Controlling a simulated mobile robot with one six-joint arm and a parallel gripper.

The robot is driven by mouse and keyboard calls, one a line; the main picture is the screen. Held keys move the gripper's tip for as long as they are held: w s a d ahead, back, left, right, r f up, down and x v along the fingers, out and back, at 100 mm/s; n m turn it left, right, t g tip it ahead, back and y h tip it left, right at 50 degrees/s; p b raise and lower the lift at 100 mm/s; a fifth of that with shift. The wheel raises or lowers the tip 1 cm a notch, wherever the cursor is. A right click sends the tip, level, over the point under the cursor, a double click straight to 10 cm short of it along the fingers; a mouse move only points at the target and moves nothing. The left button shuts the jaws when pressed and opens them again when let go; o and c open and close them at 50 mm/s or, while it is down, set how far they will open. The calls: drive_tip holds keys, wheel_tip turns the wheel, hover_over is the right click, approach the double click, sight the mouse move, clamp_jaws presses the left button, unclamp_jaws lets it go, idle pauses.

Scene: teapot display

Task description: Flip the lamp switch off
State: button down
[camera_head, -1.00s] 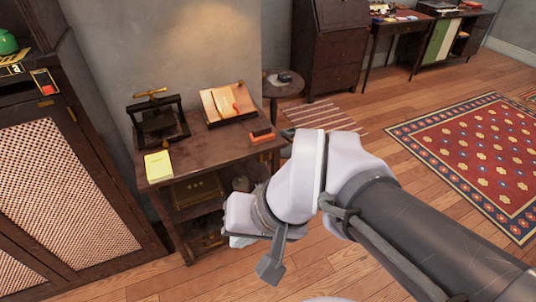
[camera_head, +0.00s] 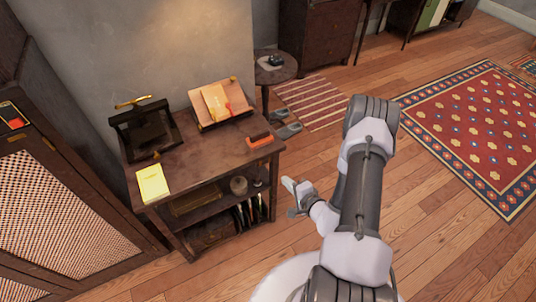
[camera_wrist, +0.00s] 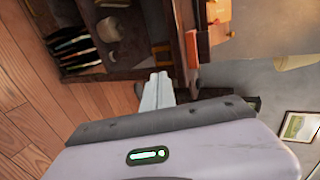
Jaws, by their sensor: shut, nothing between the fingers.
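I cannot make out a lamp or a lamp switch for certain in either view. A warm patch of light falls on the wall (camera_head: 190,30) above the desk in the head view. My gripper (camera_head: 288,185) is right of the wooden desk (camera_head: 200,160), lower than its top. In the wrist view my gripper (camera_wrist: 158,85) is shut and empty, its fingers pointing towards the desk's side. A pale cream shape (camera_wrist: 298,58) shows at the upper right there; I cannot tell what it is.
The desk top holds an orange-red item (camera_head: 260,140), a book on a stand (camera_head: 216,105), a dark press (camera_head: 146,132) and a yellow pad (camera_head: 153,183). Its shelves hold upright books and a jar. A round side table (camera_head: 275,68) stands behind.

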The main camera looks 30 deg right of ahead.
drive_tip(key=shift+s+d+f, duration=0.15)
drive_tip(key=shift+s+f, duration=0.1)
drive_tip(key=shift+f, duration=0.05)
drive_tip(key=b, duration=0.3)
approach(266, 160)
wheel_tip(266, 160, down, 3)
drive_tip(key=w+b, duration=0.1)
drive_tip(key=w, duration=0.3)
drive_tip(key=shift+w+r+b, duration=0.1)
drive_tip(key=shift+w+b, duration=0.2)
drive_tip(key=shift+w, duration=0.1)
drive_tip(key=shift+w+r, duration=0.15)
drive_tip(key=shift+w, duration=0.35)
